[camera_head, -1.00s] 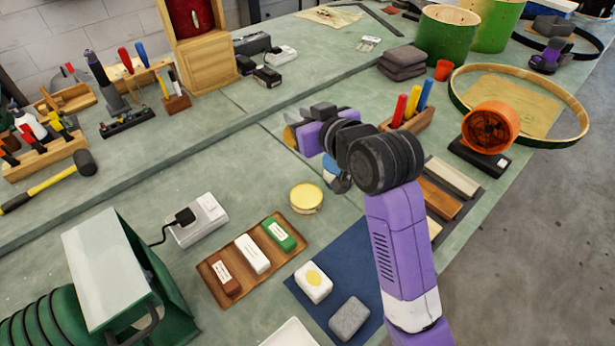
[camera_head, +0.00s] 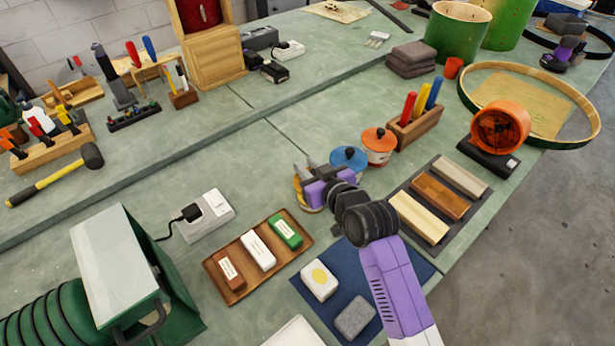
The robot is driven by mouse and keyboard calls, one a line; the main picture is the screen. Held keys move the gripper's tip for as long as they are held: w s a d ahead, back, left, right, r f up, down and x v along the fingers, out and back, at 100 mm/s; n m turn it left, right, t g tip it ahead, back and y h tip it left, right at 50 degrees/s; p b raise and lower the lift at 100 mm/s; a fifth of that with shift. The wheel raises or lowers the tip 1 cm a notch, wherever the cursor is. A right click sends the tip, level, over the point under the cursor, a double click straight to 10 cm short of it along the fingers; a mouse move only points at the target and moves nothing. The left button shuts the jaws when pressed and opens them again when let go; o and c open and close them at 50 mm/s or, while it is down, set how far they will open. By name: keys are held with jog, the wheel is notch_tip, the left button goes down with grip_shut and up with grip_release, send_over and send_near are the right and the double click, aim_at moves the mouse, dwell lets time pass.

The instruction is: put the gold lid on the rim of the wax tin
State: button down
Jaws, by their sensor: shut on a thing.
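My gripper (camera_head: 304,184) is shut on the gold lid (camera_head: 297,194), which shows as a thin gold edge at the fingers. It is low over the spot of the wax tin (camera_head: 313,208), a small round yellow tin on the green bench. The gripper hides most of the tin; only a little of its lower edge shows. I cannot tell whether the lid touches the tin's rim or is still a little above it.
A blue-lidded jar (camera_head: 349,161) and an orange-lidded jar (camera_head: 379,143) stand close behind and right of my gripper. A wooden tray (camera_head: 236,292) with several blocks lies in front left. A blue mat (camera_head: 386,300) is near the front. Bare bench lies behind left.

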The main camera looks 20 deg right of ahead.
jog(key=shift+f, duration=1.95)
jog(key=shift+f, duration=0.15)
jog(key=c, duration=1.2)
grip_release()
jog(key=shift+c, duration=0.2)
jog(key=shift+s+r, duration=0.2)
jog(key=v, duration=1.1)
jog(key=shift+s+b, duration=0.35)
jog(key=shift+b, duration=0.1)
